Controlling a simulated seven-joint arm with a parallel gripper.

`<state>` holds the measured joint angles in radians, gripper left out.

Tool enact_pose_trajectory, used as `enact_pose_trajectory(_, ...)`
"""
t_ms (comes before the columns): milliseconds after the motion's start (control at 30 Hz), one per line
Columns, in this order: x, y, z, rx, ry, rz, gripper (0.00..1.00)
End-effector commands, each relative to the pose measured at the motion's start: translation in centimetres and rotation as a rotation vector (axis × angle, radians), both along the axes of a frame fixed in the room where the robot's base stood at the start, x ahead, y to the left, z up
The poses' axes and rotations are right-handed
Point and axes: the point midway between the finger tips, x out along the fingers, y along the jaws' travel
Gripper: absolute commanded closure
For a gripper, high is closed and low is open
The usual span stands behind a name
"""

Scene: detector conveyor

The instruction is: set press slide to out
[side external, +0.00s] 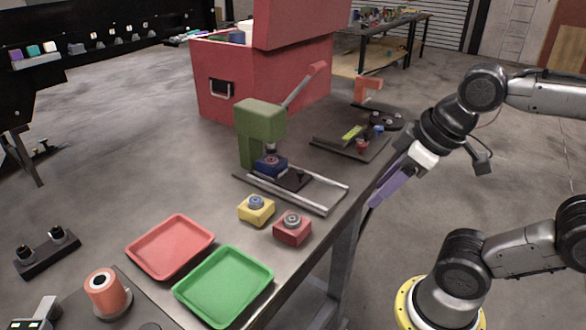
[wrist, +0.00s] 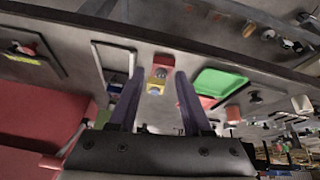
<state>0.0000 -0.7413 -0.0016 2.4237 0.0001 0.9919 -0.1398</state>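The green press (side external: 260,121) stands on the table with a raised lever that has a red handle. Two pale rails (side external: 325,206) run out from its foot. The dark slide plate (side external: 296,181) lies between the rails close to the press, with bare rail beyond it. A blue block (side external: 269,167) sits under the press head. The rails (wrist: 111,64) also show left of my fingers in the wrist view. My gripper (wrist: 159,72) is open and empty, its two purple fingers apart. In the side view it hangs off the table's right edge, away from the slide.
A yellow block (side external: 256,212) and a red block (side external: 292,232) stand in front of the rails. A red tray (side external: 170,246) and a green tray (side external: 224,287) lie nearer. A black fixture (side external: 340,145) is behind the rails. A big red box (side external: 235,85) stands behind the press.

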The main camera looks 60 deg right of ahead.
Motion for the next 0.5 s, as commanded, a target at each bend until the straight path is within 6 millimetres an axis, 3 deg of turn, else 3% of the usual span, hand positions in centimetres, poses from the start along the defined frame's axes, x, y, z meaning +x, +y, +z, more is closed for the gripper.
enact_pose_trajectory(200, 4.4, -0.8, 5.5, -0.073, 0.073, 0.123, 0.44)
enact_pose_trajectory(400, 10.5, -2.6, 8.6, -0.110, 0.181, 0.200, 0.44)
enact_pose_trajectory(500, 13.9, -4.0, 9.1, -0.116, 0.236, 0.224, 0.44)
